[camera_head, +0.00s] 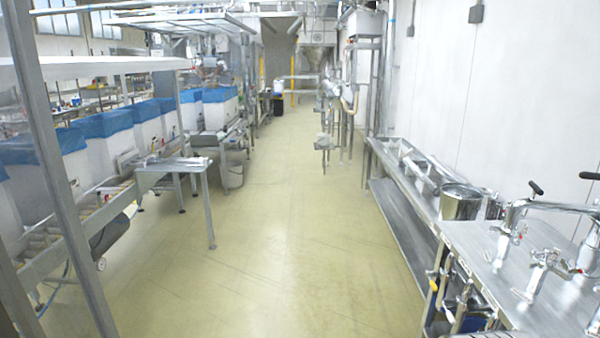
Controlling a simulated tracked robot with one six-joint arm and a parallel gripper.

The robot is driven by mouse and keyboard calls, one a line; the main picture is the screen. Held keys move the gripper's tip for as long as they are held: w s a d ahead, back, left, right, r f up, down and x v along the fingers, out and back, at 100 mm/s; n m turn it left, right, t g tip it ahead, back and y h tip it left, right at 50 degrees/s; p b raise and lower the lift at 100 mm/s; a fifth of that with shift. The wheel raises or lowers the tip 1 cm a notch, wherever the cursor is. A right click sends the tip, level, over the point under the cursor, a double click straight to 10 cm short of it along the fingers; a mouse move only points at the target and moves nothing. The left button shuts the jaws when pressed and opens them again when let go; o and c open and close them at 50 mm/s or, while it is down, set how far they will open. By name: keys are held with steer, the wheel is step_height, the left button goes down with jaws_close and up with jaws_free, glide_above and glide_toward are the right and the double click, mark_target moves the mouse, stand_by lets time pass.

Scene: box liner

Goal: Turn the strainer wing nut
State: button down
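I cannot make out a strainer or its wing nut for certain at this size. At the front right, a bent steel pipe assembly (503,232) with black handles stands on a steel counter. Beside it is a shiny metal fitting (546,264) with small red parts and projecting handles; its details are too small to tell. My gripper is not in view.
The steel counter (468,250) runs along the right wall, with a metal pot (460,203) on it. At left, white boxes (97,144) with blue liners line a roller conveyor (58,238). A small steel table (184,166) juts into the aisle. The yellowish floor (270,240) between is clear.

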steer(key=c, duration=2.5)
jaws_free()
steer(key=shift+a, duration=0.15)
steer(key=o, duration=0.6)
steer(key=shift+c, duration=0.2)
